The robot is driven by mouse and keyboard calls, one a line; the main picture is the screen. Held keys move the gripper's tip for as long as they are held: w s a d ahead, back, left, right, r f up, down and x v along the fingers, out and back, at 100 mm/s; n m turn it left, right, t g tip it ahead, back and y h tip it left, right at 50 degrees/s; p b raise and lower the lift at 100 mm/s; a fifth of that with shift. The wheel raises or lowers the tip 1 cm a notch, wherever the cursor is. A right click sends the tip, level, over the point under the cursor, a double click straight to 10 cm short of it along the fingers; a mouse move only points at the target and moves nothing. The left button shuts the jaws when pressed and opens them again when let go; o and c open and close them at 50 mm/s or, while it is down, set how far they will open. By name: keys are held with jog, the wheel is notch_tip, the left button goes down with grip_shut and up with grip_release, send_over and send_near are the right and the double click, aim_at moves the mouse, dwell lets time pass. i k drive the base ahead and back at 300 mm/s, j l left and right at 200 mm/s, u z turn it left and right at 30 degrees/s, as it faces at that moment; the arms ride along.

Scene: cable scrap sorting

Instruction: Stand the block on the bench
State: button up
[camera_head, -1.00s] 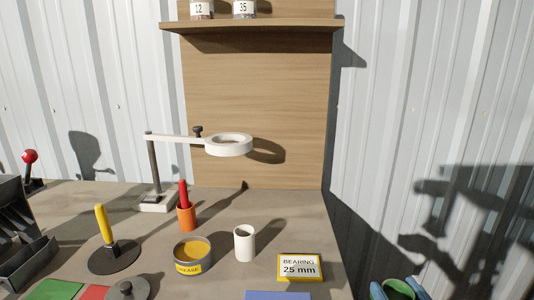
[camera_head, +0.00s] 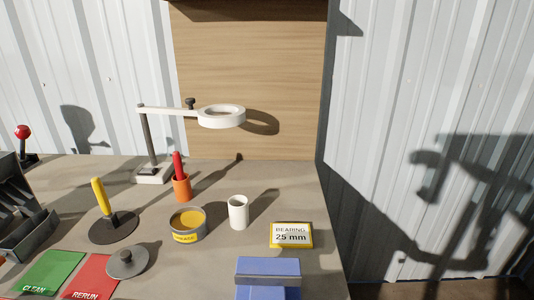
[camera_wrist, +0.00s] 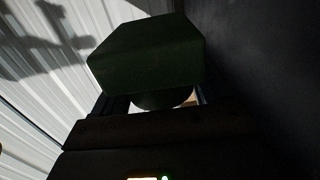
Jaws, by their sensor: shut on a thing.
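A dark green block (camera_wrist: 148,55) fills the upper middle of the wrist view, in shadow. My gripper (camera_wrist: 152,100) is shut on it, with the block beyond the fingers. A rounded dark part shows below the block, too dark to make out. The head view shows neither the block nor the gripper's jaws. The grey bench (camera_head: 210,268) shows in the head view, with the block apart from what is seen of it.
On the bench are a white cup (camera_head: 238,213), grease tin (camera_head: 187,225), bearing sign (camera_head: 291,235), blue vise-like object (camera_head: 267,280), green mat (camera_head: 52,272), red mat (camera_head: 92,277), round lid (camera_head: 127,262) and ring lamp (camera_head: 221,117). Bare bench lies between the lid and the blue object.

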aim_at(189, 265)
jog(key=j+z, duration=0.1)
jog(key=z, duration=0.35)
jog(key=i+j+z, duration=0.1)
jog(key=z, duration=0.3)
jog(key=j+z, duration=0.15)
jog(key=z, duration=0.3)
jog(key=j+z, duration=0.1)
jog(key=z, duration=0.35)
jog(key=j+z, duration=0.15)
jog(key=z, duration=0.3)
jog(key=j+z, duration=0.1)
jog(key=z, duration=0.3)
jog(key=k+l, duration=0.05)
